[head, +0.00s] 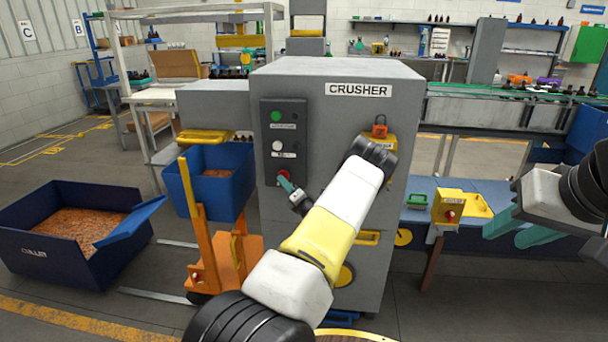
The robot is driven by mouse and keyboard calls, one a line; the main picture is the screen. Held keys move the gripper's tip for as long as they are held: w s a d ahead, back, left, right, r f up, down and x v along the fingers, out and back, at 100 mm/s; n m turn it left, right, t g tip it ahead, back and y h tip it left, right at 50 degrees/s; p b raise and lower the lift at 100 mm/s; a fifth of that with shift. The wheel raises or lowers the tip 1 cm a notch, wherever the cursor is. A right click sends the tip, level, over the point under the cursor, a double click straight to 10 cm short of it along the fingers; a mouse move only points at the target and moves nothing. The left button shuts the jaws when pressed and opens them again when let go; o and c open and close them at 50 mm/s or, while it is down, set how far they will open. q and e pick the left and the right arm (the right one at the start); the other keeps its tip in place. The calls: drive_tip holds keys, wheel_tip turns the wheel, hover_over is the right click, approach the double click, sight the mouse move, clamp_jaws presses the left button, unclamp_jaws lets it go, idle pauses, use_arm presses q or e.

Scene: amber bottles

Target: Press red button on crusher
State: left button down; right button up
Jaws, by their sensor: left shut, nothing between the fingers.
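The grey crusher (390,105) stands in the middle of the head view, with its name plate on the upper front. Its dark control panel (271,180) has a green button (276,116) at the top, a white button (278,146) in the middle and a red button (283,174) low down. My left gripper (286,184) is shut and empty, its teal fingertips right at the red button and partly covering it. I cannot tell whether they touch. My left arm hides part of the crusher front. My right gripper (515,232) is open and empty at the right, away from the crusher.
A blue bin (228,190) on an orange lift (197,235) stands left of the crusher. A larger dark blue bin (50,255) with brown granules sits on the floor at left. A blue table (460,200) with a yellow button box (448,207) lies right of the crusher.

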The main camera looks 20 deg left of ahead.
use_arm(q)
drive_tip(key=shift+s+d, duration=0.1)
drive_tip(key=shift+s, duration=0.35)
drive_tip(key=shift+s, duration=0.1)
drive_tip(key=shift+s+d, duration=0.2)
drive_tip(key=shift+s, duration=0.6)
drive_tip(key=shift+s+d, duration=0.2)
drive_tip(key=shift+s, duration=0.55)
drive_tip(key=shift+s+d, duration=0.2)
drive_tip(key=shift+s, duration=0.6)
